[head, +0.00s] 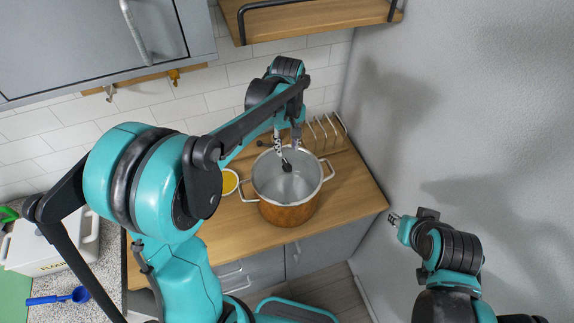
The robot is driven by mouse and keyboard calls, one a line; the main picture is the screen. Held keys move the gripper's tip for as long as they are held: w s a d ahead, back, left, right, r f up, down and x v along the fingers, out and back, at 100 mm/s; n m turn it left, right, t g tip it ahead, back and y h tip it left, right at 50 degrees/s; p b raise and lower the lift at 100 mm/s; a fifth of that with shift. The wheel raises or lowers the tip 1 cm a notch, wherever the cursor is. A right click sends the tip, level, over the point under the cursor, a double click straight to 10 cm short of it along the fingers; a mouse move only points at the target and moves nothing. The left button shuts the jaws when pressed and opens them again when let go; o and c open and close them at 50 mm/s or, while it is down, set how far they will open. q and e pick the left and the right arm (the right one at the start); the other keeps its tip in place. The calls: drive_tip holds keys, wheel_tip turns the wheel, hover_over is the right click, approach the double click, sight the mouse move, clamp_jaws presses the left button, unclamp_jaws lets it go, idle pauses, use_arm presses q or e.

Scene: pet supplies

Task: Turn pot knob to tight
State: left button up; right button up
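A copper-coloured pot (288,214) with a pale metal rim and two side handles stands on the wooden counter. My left gripper (286,160) points down over the pot's opening from behind. A small dark piece shows at its lower end, above the pale round surface inside the rim. I cannot tell whether this piece is the pot knob or a fingertip, or whether the gripper touches a knob. Its finger opening is too small to judge. My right gripper (394,218) is well to the right of the pot, near the grey wall, and its opening is unclear.
A yellow-filled bowl (229,182) stands close left of the pot. A wire rack (326,131) is behind it at right. A wooden shelf (300,20) hangs above. A blue scoop (60,298) and white container (40,247) lie at far left. Counter in front is clear.

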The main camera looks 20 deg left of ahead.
sight(287, 164)
use_arm(q)
wheel_tip(287, 164, down, 8)
drive_tip(key=shift+f, duration=0.1)
idle(0.4)
drive_tip(key=shift+c, duration=0.3)
clamp_jaws()
